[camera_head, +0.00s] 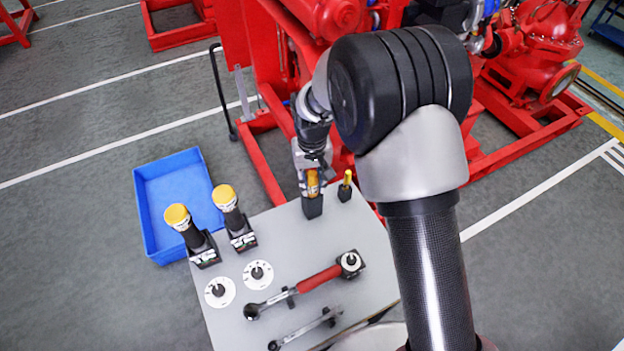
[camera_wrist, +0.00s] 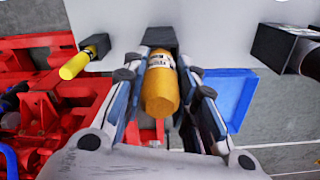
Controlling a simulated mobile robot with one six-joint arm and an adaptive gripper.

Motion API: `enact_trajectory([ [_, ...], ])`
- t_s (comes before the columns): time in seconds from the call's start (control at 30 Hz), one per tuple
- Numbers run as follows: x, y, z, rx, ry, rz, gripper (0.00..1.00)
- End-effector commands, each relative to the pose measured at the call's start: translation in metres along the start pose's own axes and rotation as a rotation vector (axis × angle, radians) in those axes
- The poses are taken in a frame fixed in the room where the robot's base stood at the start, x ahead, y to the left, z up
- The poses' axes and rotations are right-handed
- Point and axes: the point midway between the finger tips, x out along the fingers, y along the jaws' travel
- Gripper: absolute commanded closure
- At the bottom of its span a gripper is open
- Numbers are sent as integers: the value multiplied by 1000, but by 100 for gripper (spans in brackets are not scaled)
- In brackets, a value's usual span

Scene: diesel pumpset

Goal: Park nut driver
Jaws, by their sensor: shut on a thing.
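The nut driver (camera_head: 313,182), with an orange-yellow handle and a pale label, is between the fingers of my gripper (camera_head: 309,172). In the wrist view my gripper (camera_wrist: 163,72) is shut on the nut driver handle (camera_wrist: 161,90), one finger on each side. A black holder block (camera_head: 312,206) on the grey table (camera_head: 285,237) is directly below the nut driver; it also shows behind the handle in the wrist view (camera_wrist: 160,37). The driver looks upright over or in the block. Its lower end is hidden, so I cannot tell how deep it sits.
A small yellow-handled tool (camera_head: 347,178) stands in a black holder just right. Two yellow-capped black tools (camera_head: 178,217) (camera_head: 226,198) stand at the table's left. White dials (camera_head: 258,274) and a red-handled wrench (camera_head: 318,279) lie nearer. A blue bin (camera_head: 152,215) and red pumpset frame (camera_head: 262,150) adjoin.

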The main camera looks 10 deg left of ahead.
Motion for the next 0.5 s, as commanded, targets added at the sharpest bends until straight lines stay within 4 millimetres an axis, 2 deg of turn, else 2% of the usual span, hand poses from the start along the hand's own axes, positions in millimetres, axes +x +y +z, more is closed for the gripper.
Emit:
enact_trajectory([
  [0.13, 3, 0, 0, 0, 0, 0, 100],
  [0.17, 4, 0, 0, 0, 1, 0, 73],
  [0.5, 3, 0, 0, 0, 0, 0, 50],
])
